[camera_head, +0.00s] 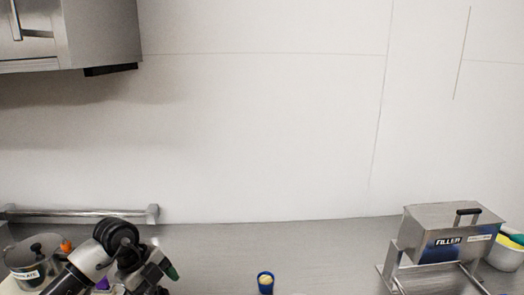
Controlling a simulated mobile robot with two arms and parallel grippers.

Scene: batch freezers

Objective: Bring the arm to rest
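My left arm comes in at the bottom left, with a grey link and a black wrist. My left gripper (155,273) hangs low over the counter, with a dark green piece near its tip. Its fingers are partly cut off by the bottom edge, so I cannot tell whether it is open or shut or holds anything. My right arm and gripper are not in view.
A labelled steel pot (28,268) stands beside my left arm. A small blue cup (265,284) is at the bottom middle. A steel filler box (448,232) on a stand and a white bowl (508,256) are at the right. A steel cabinet (100,32) hangs at the upper left.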

